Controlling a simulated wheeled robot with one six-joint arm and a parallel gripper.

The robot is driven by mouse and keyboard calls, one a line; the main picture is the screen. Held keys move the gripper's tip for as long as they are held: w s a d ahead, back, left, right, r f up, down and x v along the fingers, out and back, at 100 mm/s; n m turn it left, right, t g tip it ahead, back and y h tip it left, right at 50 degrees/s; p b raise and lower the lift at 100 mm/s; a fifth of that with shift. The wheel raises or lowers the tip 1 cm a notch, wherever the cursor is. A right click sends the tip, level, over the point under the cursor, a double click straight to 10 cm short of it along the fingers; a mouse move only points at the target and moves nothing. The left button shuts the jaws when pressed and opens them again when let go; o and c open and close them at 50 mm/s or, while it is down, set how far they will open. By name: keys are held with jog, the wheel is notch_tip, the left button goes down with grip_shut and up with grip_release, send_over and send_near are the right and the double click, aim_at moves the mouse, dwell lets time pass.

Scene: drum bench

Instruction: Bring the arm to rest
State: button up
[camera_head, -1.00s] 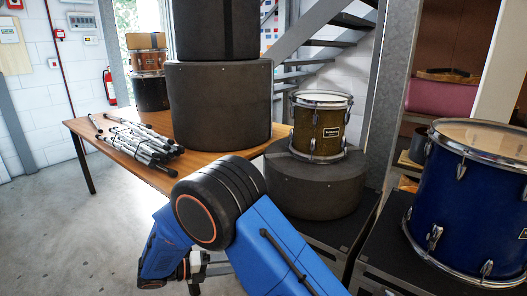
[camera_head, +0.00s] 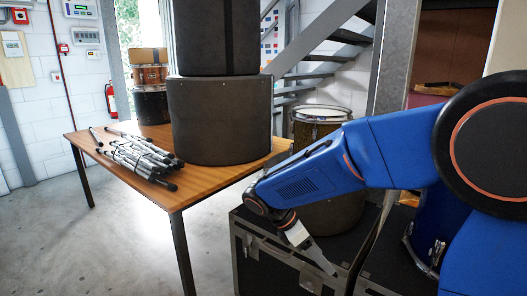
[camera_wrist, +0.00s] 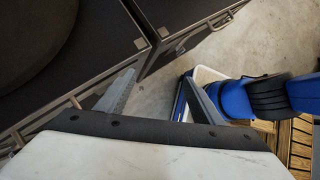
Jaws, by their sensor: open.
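My blue arm reaches in from the right of the head view, its forearm sloping down to the left. My gripper (camera_head: 318,257) hangs at its end, pointing down and to the right, in front of a black flight case (camera_head: 262,262). In the wrist view my gripper (camera_wrist: 160,88) shows two grey fingers spread apart, with nothing between them. Below them are black cases and grey floor.
A wooden table (camera_head: 190,190) bears folded stands (camera_head: 140,158) and stacked dark drum cases (camera_head: 222,120). A gold drum (camera_head: 320,115) and a blue drum (camera_head: 437,225) are partly hidden by my arm. Bare floor (camera_head: 100,240) lies at the left.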

jog(key=s+d+r+m+t+y, duration=0.2)
jog(key=s+d+m+y, duration=0.2)
jog(key=s+m, duration=0.6)
jog(key=s+d+r+m+t+y, duration=0.3)
jog(key=s+d+m, duration=0.6)
jog(key=s+m, duration=0.1)
jog(key=shift+d+m+y, duration=0.15)
jog(key=shift+m+y, duration=0.15)
jog(key=shift+y, duration=0.1)
jog(key=shift+w, duration=0.1)
dwell(1.0)
